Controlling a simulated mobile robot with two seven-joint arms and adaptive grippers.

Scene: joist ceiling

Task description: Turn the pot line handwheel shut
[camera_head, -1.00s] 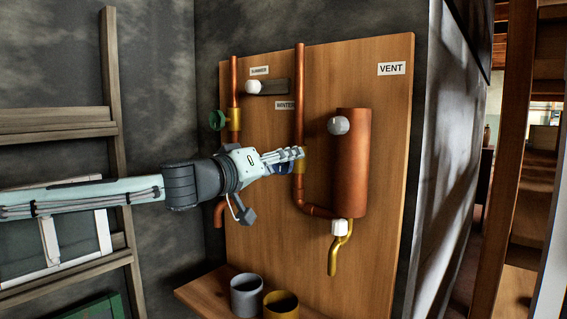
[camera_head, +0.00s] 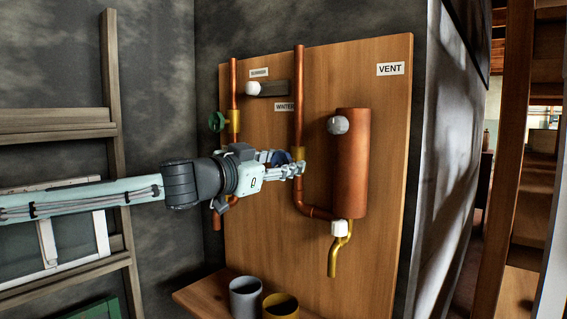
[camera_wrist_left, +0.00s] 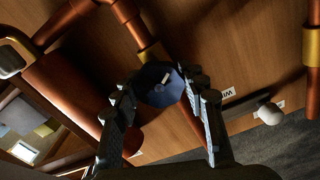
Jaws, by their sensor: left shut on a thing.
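The blue handwheel (camera_wrist_left: 158,84) sits on a brass valve (camera_wrist_left: 153,52) of the middle copper pipe. In the left wrist view it lies between the fingers of my left gripper (camera_wrist_left: 163,98), which is shut on it. In the head view my left gripper (camera_head: 290,170) reaches in front of that pipe, and only part of the blue handwheel (camera_head: 279,158) shows above and behind the fingers. A white stripe shows on the wheel's face in the wrist view. A green handwheel (camera_head: 217,121) sits on the left pipe's valve. My right gripper is not in view.
A copper pot (camera_head: 350,170) with a white knob and a brass spout is on the wooden board (camera_head: 385,130), right of the gripper. A grey cup (camera_head: 245,297) and a yellow cup (camera_head: 281,306) stand on the shelf below. A ladder (camera_head: 120,170) leans at the left.

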